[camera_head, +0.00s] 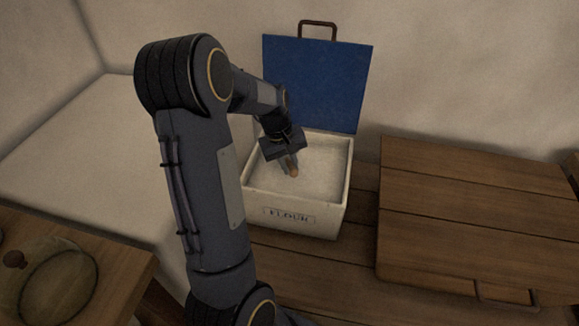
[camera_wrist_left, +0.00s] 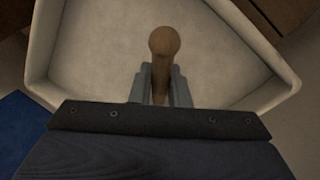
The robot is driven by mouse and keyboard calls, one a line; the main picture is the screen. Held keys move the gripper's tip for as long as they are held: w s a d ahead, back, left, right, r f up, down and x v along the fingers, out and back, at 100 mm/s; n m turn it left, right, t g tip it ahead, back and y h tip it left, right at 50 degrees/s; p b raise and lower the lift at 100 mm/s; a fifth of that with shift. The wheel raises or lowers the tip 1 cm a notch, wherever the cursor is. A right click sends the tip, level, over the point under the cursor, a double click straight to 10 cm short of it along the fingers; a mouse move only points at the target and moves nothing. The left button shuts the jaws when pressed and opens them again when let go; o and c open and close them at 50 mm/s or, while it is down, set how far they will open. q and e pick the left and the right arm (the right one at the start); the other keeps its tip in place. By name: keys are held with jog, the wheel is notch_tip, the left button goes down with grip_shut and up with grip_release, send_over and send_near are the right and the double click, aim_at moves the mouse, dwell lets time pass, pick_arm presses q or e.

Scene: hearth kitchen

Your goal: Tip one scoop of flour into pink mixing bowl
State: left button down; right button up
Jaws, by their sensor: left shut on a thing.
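A white flour box (camera_head: 296,215) labelled FLOUR stands on the wooden table, its blue lid (camera_head: 317,84) raised upright at the back. Pale flour (camera_head: 322,165) fills the inside; it also shows in the left wrist view (camera_wrist_left: 100,45). My left gripper (camera_head: 289,162) is over the open box, pointing down. It is shut on a wooden handle (camera_wrist_left: 164,42), seen end-on in the left wrist view between the fingers. The rest of the held tool is hidden, so I cannot tell if it carries flour. The pink mixing bowl is not in view. My right gripper is not in view.
A large wooden board or closed chest (camera_head: 470,220) lies right of the box. A pale wall stands behind; some bare table shows in front of the box.

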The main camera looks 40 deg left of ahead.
pick_arm(q)
jog(key=shift+t+y, duration=0.3)
jog(key=shift+y, duration=0.1)
jog(key=shift+s+d+r+p, duration=0.1)
jog(key=shift+d+r+p, duration=0.05)
jog(key=shift+r+p, duration=0.85)
jog(key=shift+s+d+r+p, duration=0.1)
jog(key=shift+r+p, duration=0.55)
jog(key=shift+r, duration=0.7)
jog(key=shift+s+d+r+p, duration=0.1)
jog(key=shift+d+r+p, duration=0.05)
jog(key=shift+r+p, duration=0.85)
jog(key=shift+r, duration=0.25)
